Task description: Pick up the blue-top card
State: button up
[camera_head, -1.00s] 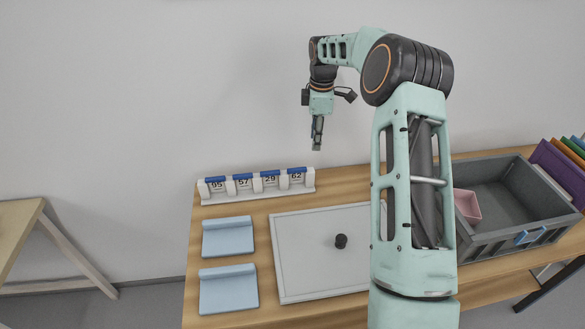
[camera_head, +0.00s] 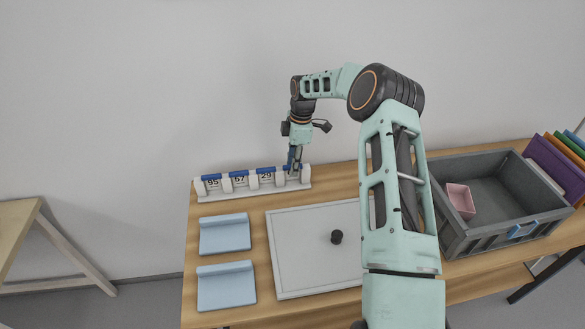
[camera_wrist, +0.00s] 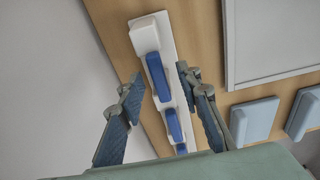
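Several white number cards with blue tops stand in a row in a white rack (camera_head: 250,194) at the back left of the table. The cards reading 95 (camera_head: 213,183), 57 (camera_head: 240,180) and 29 (camera_head: 266,176) are legible in the head view. The rightmost card is mostly hidden behind my gripper (camera_head: 294,166), which points down at that end of the rack. In the wrist view my gripper (camera_wrist: 158,77) is open, with a blue card top (camera_wrist: 155,78) between and beyond its fingertips. I see no contact. More blue tops (camera_wrist: 174,124) follow along the rack.
Two light-blue holders (camera_head: 225,234) lie in front of the rack. A grey-white tray (camera_head: 295,270) with a small black knob (camera_head: 337,237) is at the middle. A grey crate (camera_head: 470,240) holding a pink container (camera_head: 460,201) stands at the right, beside coloured folders (camera_head: 560,160).

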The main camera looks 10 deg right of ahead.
jog(key=shift+f, duration=0.6)
grip_shut()
notch_tip(320, 180, up, 10)
jog(key=shift+r+b, duration=0.1)
jog(key=shift+b, duration=0.35)
